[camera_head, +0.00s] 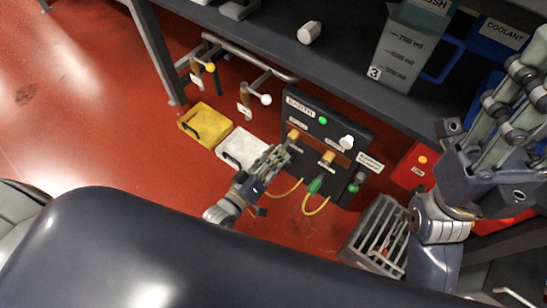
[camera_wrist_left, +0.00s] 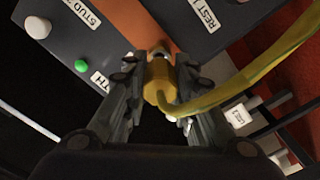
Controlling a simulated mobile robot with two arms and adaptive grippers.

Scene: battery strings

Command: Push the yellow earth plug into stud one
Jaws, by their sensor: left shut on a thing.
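The yellow earth plug (camera_wrist_left: 158,85) is between the fingers of my left gripper (camera_wrist_left: 157,95), which is shut on it. Its tip faces the orange-brown strip of the dark panel (camera_wrist_left: 120,25); I cannot tell whether it is inside a stud. A yellow cable runs from the plug to the upper right. In the head view my left gripper (camera_head: 283,154) is at the left part of the panel (camera_head: 318,108), beside a yellow piece (camera_head: 293,135). The stud itself is hidden or unclear. My right gripper (camera_head: 520,85) is raised at the right, its opening unclear.
A second yellow piece (camera_head: 327,157) and a green plug (camera_head: 314,186) with a yellow cable are on the panel's right part. A yellow box (camera_head: 205,124) and a white box (camera_head: 242,147) lie left. A grey slatted crate (camera_head: 378,230) stands right. A shelf is above; red floor left is clear.

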